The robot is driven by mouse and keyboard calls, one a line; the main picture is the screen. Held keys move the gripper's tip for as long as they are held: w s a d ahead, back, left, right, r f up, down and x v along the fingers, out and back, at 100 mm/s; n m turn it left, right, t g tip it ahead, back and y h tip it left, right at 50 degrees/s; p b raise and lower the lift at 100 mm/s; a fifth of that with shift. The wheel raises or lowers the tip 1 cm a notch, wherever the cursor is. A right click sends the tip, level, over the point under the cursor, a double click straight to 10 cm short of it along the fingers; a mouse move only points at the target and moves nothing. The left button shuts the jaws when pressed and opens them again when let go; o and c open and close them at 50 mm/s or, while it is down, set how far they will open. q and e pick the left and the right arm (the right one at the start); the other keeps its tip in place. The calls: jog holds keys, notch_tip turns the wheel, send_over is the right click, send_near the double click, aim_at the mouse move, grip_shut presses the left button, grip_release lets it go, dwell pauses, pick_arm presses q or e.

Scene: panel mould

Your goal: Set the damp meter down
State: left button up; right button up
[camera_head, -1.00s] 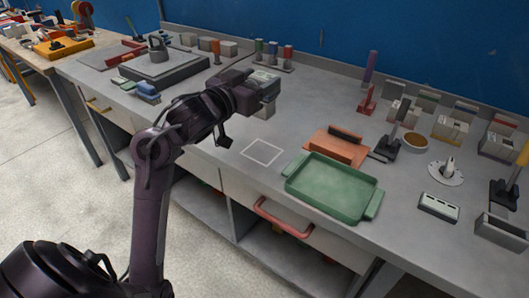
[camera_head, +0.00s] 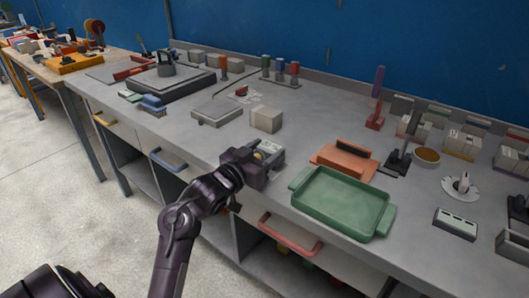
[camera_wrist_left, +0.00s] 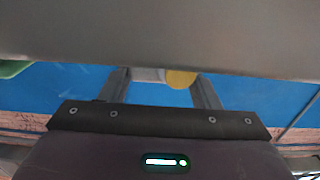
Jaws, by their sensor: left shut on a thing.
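My left gripper (camera_head: 264,158) is low at the front part of the grey bench, just left of the green tray. It is shut on the damp meter (camera_head: 271,148), a small pale grey block with a yellow part near the jaws. The yellow part (camera_wrist_left: 180,78) also shows between the two fingers in the left wrist view. A grey surface fills the top of that view and hides the fingertips. The white outlined square on the bench is hidden behind the gripper and meter. I cannot tell whether the meter touches the bench. My right gripper is not in view.
The green tray (camera_head: 296,183) and an orange block (camera_head: 345,162) stand close on the right. A pale box (camera_head: 266,119) and a flat grey case (camera_head: 217,113) stand behind the gripper. A pink drawer handle (camera_head: 291,236) is below the front edge.

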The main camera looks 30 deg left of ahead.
pick_arm(q)
jog(key=shift+r, duration=0.1)
jog(key=o, duration=1.2)
jog(key=shift+o, duration=0.2)
jog(key=shift+s, duration=0.15)
jog(key=s, duration=1.1)
jog(key=shift+s+a, duration=0.4)
jog(key=shift+a, duration=0.05)
